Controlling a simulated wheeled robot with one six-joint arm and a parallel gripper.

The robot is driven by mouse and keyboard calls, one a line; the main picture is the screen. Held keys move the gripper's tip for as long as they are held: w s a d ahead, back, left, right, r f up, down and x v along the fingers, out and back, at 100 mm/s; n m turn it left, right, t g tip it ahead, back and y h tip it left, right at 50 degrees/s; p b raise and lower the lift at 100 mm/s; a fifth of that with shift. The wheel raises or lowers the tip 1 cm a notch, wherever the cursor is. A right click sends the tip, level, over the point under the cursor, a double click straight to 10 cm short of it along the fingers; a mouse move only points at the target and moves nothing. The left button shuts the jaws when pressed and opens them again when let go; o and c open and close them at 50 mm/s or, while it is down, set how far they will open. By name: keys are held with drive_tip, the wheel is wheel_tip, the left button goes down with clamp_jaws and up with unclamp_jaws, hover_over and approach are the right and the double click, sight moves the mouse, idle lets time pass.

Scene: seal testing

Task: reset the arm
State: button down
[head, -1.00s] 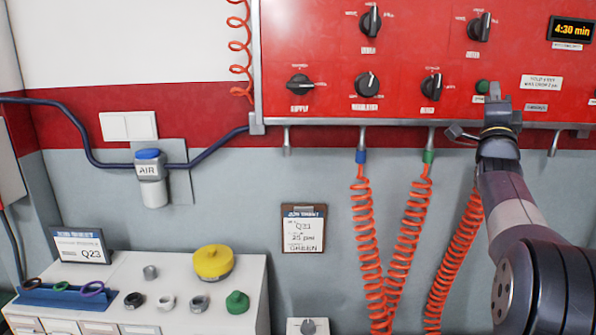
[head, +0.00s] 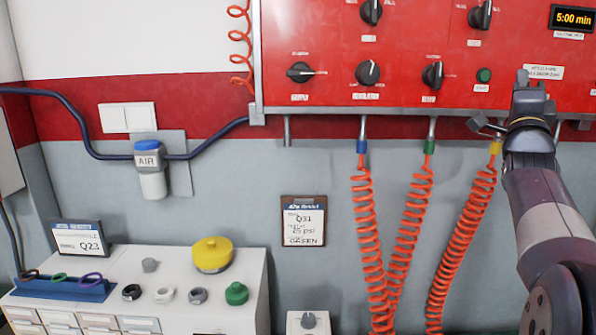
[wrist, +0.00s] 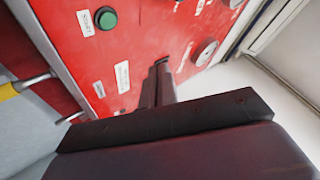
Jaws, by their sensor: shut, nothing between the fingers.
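My gripper (head: 530,80) is at the right in the head view, raised in front of the lower part of the red panel (head: 330,40). It is shut and empty. The green start button (head: 484,75) is to its left, and the gripper is apart from it. In the wrist view the closed fingers (wrist: 160,68) point toward the red panel face, with the green button (wrist: 106,18) at upper left. The timer display (head: 574,18) at upper right reads 5:00 min.
Orange coiled hoses (head: 368,240) hang from blue, green and yellow fittings below the panel. A white cabinet (head: 190,310) at lower left carries a yellow cap (head: 212,254), a green cap (head: 236,293) and several rings. A clipboard (head: 303,221) hangs on the grey wall.

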drive_tip(key=w+a+r+g+y+p, duration=0.2)
drive_tip(key=w+a+r+g+y, duration=0.1)
drive_tip(key=a+r+y, duration=0.3)
drive_tip(key=shift+w+a+r+g+y, duration=0.15)
drive_tip(key=shift+a+r+g+y, duration=0.1)
drive_tip(key=shift+r+g+y, duration=0.25)
idle(0.6)
drive_tip(key=shift+r, duration=0.1)
